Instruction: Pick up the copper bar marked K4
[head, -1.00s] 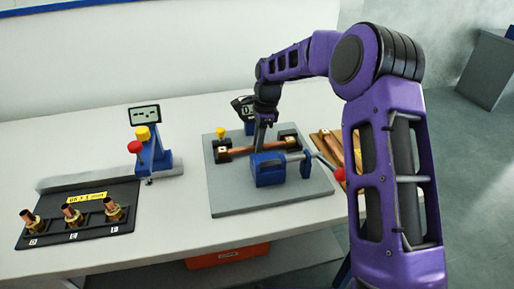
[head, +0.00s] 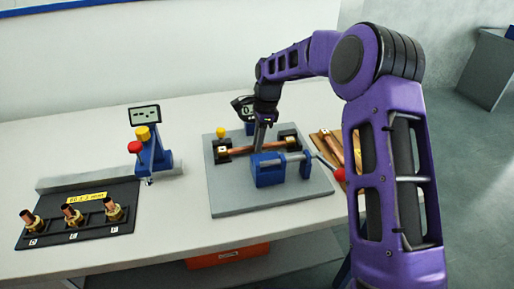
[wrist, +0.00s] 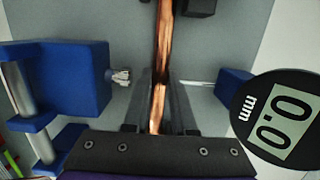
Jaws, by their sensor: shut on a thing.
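A copper bar (head: 240,150) lies across two black blocks on the grey plate of a measuring fixture in the head view. My gripper (head: 260,145) reaches down onto it from above, shut on its middle part. In the wrist view the copper bar (wrist: 163,45) runs up from between the two fingers of my gripper (wrist: 160,115). I cannot read a K4 mark on it. More copper bars (head: 330,146) lie on a tray at the right, partly hidden by my arm.
A blue clamp (head: 268,169) stands just in front of the bar. A round gauge (wrist: 280,118) reading 0.0 mm is close to my gripper. A blue stand (head: 152,155) with a display and a black rack (head: 85,240) holding several brass fittings are at the left.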

